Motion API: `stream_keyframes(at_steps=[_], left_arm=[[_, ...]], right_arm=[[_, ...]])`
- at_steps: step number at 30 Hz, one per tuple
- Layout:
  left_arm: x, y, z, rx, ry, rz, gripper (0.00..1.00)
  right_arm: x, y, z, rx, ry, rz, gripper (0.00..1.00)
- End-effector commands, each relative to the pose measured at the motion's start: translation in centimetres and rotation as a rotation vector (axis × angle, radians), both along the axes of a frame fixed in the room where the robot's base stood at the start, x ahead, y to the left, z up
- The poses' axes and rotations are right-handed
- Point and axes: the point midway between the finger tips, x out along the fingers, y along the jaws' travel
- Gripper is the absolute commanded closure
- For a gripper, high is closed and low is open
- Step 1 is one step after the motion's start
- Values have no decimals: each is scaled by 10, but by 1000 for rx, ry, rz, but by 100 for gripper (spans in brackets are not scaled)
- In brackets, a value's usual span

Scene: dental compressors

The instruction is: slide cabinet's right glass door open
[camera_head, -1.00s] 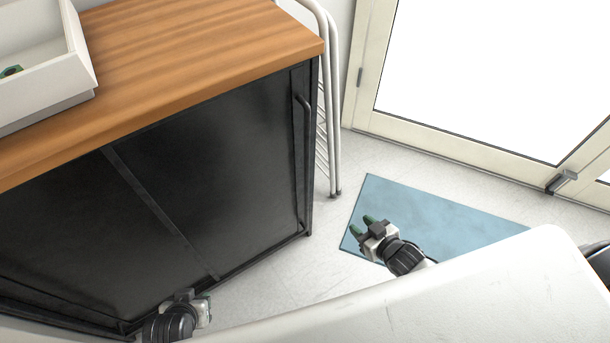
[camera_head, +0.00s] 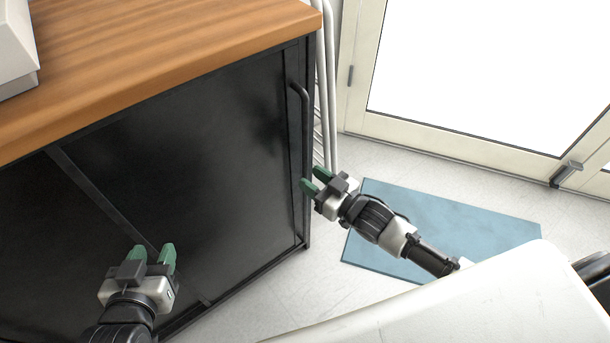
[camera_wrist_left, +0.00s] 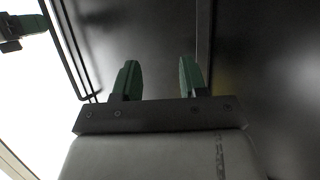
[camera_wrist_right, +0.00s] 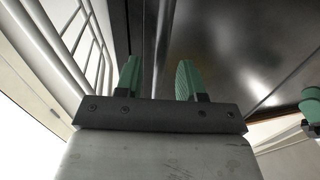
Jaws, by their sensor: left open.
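The black cabinet's right glass door (camera_head: 215,150) fills the middle of the head view, with a dark vertical handle bar (camera_head: 305,120) near its right edge. The door looks shut. My right gripper (camera_head: 314,179) is open and empty, its green fingertips close to the handle's middle; whether they touch it I cannot tell. In the right wrist view its fingers (camera_wrist_right: 160,80) point at the cabinet edge. My left gripper (camera_head: 153,254) is open and empty in front of the door's lower left, near the dividing frame. In the left wrist view its fingers (camera_wrist_left: 158,80) face the dark glass.
A wooden top (camera_head: 150,50) covers the cabinet, with a white container (camera_head: 15,50) at its left. A white metal rack (camera_head: 328,90) stands just right of the cabinet. A blue mat (camera_head: 440,230) lies on the pale floor (camera_head: 300,285) before a glazed door (camera_head: 470,70).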

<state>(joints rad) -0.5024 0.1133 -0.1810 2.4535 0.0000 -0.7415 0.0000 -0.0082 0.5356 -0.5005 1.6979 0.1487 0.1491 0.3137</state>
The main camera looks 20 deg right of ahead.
Motion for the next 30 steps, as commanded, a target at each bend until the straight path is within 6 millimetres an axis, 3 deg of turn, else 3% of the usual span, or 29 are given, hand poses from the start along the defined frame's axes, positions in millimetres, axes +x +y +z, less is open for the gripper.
stream_keyframes(at_steps=[7, 17, 25, 30], left_arm=[[9, -6, 17, -36, -148, -10, 57], [11, -7, 21, -42, -171, -11, 57], [11, -6, 21, -41, -170, -11, 57], [10, -6, 21, -41, -170, -10, 57]], right_arm=[[22, 13, -1, 0, 0, 0, 61], [24, 14, 0, -1, 1, 0, 61], [24, 14, 0, -1, 0, 0, 100], [24, 14, 0, -1, -1, 0, 100]])
